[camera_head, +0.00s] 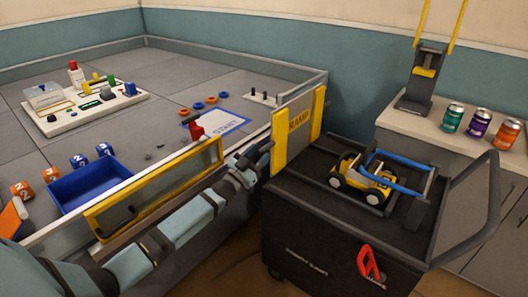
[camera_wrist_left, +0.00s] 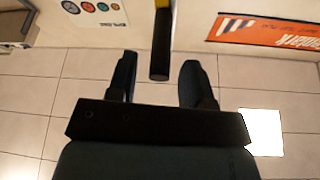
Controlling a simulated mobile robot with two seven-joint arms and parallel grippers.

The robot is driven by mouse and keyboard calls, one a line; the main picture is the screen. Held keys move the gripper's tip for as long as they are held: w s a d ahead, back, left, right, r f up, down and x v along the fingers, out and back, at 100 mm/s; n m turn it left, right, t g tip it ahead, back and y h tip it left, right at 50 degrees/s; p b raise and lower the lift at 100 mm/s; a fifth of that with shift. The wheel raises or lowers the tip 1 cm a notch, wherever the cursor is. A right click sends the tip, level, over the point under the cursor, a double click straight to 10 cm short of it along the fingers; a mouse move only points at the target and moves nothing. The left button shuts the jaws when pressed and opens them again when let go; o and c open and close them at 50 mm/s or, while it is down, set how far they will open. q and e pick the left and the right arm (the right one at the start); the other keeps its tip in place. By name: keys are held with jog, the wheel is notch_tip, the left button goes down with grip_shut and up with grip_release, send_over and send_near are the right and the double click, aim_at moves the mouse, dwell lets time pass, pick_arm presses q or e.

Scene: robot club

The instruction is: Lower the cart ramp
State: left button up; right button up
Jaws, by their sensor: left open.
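The cart ramp (camera_head: 299,122) is a yellow-framed panel marked RAMP, standing upright at the left edge of the black cart (camera_head: 310,235). My left gripper (camera_head: 259,152) is beside the ramp's left edge, above the gap between cart and arena. In the left wrist view, my left gripper (camera_wrist_left: 160,68) has its two dark fingers apart. A dark rounded bar (camera_wrist_left: 160,48) with a yellow part behind it reaches in between the fingertips. My right gripper is in neither view.
A yellow toy vehicle (camera_head: 361,176) with a blue bar sits on the cart top. The arena wall (camera_head: 235,165) runs close to my left arm. A counter with several cans (camera_head: 480,124) stands at the right. A red clip-like item (camera_head: 370,263) hangs on the cart front.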

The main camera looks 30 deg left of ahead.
aim_at(263, 148)
pick_arm(q)
jog(key=shift+x, duration=1.15)
jog(key=shift+w+d+r, duration=0.1)
jog(key=shift+w, duration=0.25)
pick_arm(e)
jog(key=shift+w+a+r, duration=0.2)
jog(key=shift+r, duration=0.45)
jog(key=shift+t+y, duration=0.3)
pick_arm(q)
jog(key=shift+c, duration=0.2)
grip_shut()
